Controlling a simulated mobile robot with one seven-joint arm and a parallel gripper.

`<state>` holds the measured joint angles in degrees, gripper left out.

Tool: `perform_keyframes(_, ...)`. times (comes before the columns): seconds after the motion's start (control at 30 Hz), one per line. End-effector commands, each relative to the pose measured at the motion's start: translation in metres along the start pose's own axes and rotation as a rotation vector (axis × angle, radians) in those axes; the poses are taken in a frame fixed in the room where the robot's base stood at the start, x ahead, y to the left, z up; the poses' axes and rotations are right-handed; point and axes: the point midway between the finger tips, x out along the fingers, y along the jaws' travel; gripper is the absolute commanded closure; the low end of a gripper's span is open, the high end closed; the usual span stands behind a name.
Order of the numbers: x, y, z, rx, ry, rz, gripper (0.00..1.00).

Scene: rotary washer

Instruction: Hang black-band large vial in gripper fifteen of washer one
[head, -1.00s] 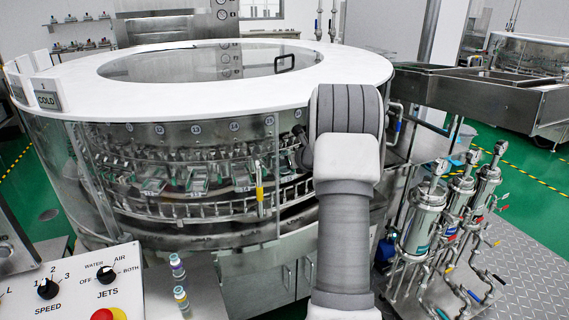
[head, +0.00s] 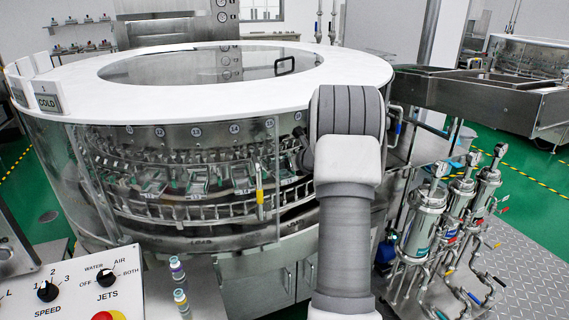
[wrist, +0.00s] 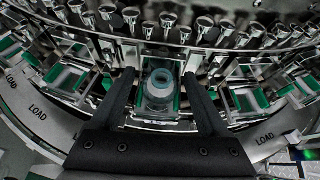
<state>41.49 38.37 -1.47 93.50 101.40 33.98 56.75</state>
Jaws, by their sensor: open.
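In the wrist view a clear vial (wrist: 160,90) with a teal-tinted round end sits in a washer gripper (wrist: 160,122) with green pads. Its band colour cannot be made out. My gripper (wrist: 163,88) is open, its two dark fingers on either side of the vial with gaps visible. The holder's number is too small to read. In the head view washer one (head: 75,165) is the large round machine with a white top and numbered positions. My arm covers its right front, and my gripper is hidden there.
Neighbouring washer grippers (wrist: 75,78) and a row of metal nozzles (wrist: 205,28) crowd closely around my fingers. Two vials, one purple-banded (head: 177,268) and one yellow-banded (head: 182,302), stand on a ledge beside the control panel (head: 95,285). Steel filter housings (head: 425,220) stand at right.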

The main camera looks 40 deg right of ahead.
Motion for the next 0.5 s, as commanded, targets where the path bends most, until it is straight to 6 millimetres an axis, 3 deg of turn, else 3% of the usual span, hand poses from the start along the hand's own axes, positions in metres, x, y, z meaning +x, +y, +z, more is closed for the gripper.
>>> perform_keyframes(0.5,-0.100,-0.001,0.001,0.000,-0.001,-0.003,0.22)
